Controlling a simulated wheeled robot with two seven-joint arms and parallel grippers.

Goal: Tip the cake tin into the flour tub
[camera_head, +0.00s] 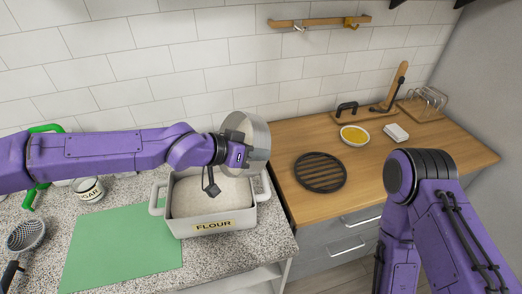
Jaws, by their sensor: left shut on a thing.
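The flour tub (213,222) is a pale grey box with handles and a "FLOUR" label, filled with a whitish powder, on the speckled counter. The cake tin (257,136) is a round silver tin, held above the back right of the tub and tilted onto its side. My left gripper (240,155) is shut on the tin; its fingers are mostly hidden. The inside of the tin cannot be made out. My right arm shows at the right over the wooden counter, but its gripper is out of view.
A green mat (122,250) lies left of the tub. A sugar pot (89,190) and a dark strainer (26,235) stand further left. The wooden counter holds a black round trivet (320,172), a yellow-filled bowl (354,136) and a white block (395,133).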

